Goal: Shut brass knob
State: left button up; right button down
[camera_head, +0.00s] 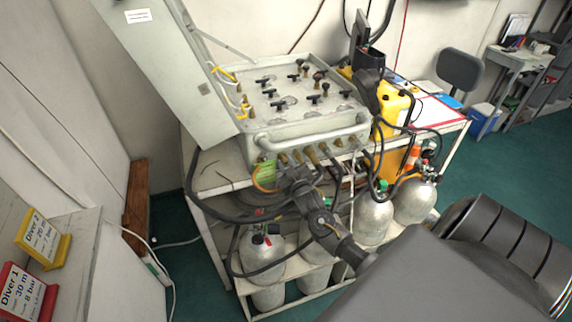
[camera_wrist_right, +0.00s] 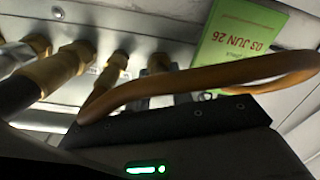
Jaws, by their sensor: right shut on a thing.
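The air panel (camera_head: 310,133) is a pale metal box with a tubular front rail, and a row of brass fittings (camera_head: 312,156) lines its lower front. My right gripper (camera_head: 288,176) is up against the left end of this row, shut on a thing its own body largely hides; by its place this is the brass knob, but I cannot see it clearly. In the right wrist view, brass fittings (camera_wrist_right: 62,66) stick out of the panel to the left. A brown loop (camera_wrist_right: 190,82) crosses in front of the dark gripper body, beside a green tag (camera_wrist_right: 238,45) reading 03 JUN 26.
Black hoses (camera_head: 205,214) hang in front of the cart. Silver gas cylinders (camera_head: 374,218) stand on its lower shelf. The open panel lid (camera_head: 165,60) rises at the left. A yellow case (camera_head: 394,107) sits right of the panel. Green floor is free at the right.

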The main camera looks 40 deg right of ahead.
jog(key=m, duration=0.9)
jog(key=shift+p, duration=0.35)
jog(key=m, duration=0.4)
jog(key=shift+p, duration=0.3)
jog(key=shift+m+p, duration=0.3)
jog(key=shift+m, duration=1.8)
jog(key=c, duration=1.5)
grip_release()
